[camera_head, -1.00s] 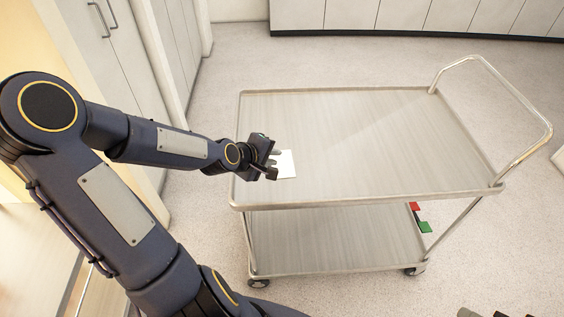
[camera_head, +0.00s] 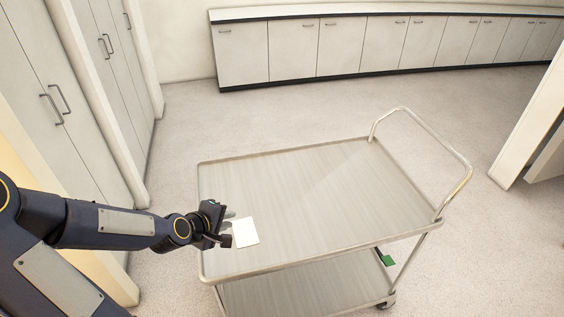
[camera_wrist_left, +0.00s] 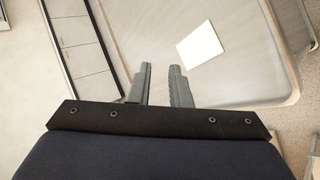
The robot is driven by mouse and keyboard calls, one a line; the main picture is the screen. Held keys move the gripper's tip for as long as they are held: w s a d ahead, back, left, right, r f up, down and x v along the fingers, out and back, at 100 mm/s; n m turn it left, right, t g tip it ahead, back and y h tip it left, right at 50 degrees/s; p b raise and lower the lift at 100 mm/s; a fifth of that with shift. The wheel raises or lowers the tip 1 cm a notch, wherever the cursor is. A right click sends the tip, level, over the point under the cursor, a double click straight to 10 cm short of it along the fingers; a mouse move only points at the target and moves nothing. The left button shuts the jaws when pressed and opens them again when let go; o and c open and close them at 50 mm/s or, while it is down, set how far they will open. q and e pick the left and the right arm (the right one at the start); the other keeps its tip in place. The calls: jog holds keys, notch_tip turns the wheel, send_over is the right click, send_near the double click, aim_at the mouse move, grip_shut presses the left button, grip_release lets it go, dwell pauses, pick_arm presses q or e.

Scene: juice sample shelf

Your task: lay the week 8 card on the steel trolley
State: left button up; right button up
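A plain white card (camera_head: 245,232) lies flat on the top shelf of the steel trolley (camera_head: 300,185), near its left edge; no writing is legible on it. It also shows in the left wrist view (camera_wrist_left: 200,45), upper right. My left gripper (camera_head: 229,226) is just left of the card, over the trolley's left edge. In the left wrist view its two fingers (camera_wrist_left: 164,80) stand apart with nothing between them, and the card is clear of both. My right gripper is not in view.
The trolley's push handle (camera_head: 440,155) rises at its right end. A green object (camera_head: 386,259) shows by the lower shelf. Tall cabinets (camera_head: 75,90) stand at left and low cabinets (camera_head: 350,50) along the back. The rest of the top shelf is bare.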

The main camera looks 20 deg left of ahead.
pick_arm(q)
jog(key=s+d+r+m+g, duration=0.1)
jog(key=s+d+r+m, duration=0.2)
jog(key=s, duration=0.3)
jog(key=s+d+r+m+g+h+b, duration=0.1)
jog(key=s+d+r+m, duration=0.2)
jog(key=s+m, duration=0.3)
jog(key=s+d+r+m+g+b, duration=0.1)
jog(key=s+d+r+m+g, duration=0.1)
jog(key=s, duration=0.6)
notch_tip(320, 180, up, 2)
jog(key=d+m, duration=0.1)
jog(key=m, duration=0.2)
jog(key=shift+s+r+h, duration=0.15)
jog(key=shift+s+h, duration=0.1)
jog(key=shift+h, duration=0.15)
